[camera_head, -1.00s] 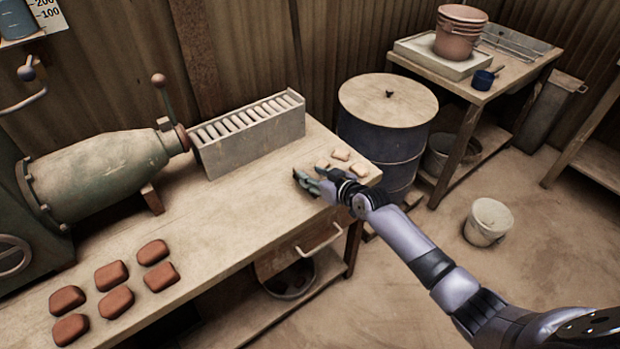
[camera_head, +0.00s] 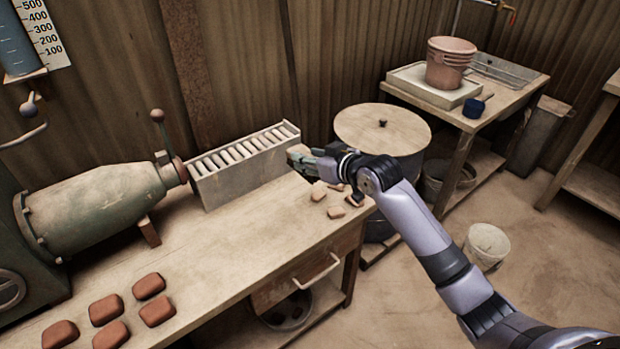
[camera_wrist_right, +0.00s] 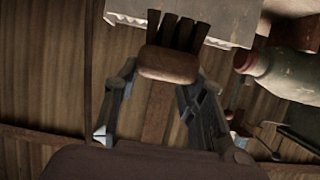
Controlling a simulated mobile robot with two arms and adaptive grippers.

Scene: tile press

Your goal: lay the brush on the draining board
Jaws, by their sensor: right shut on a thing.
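My right gripper (camera_head: 303,158) is over the far right end of the workbench, near the slotted rack. In the right wrist view it (camera_wrist_right: 160,110) is shut on the brush (camera_wrist_right: 168,65), a wooden block with dark bristles pointing up the picture. The brush is mostly hidden by the fingers in the head view. A grey metal ribbed board (camera_head: 508,72), which looks like the draining board, lies at the back of the far table, partly behind a terracotta bucket. My left gripper is not in view.
A lidded drum (camera_head: 382,128) stands between the workbench (camera_head: 215,245) and far table. Small tan pieces (camera_head: 336,212) lie below my right gripper. A white pail (camera_head: 487,245) stands on the floor.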

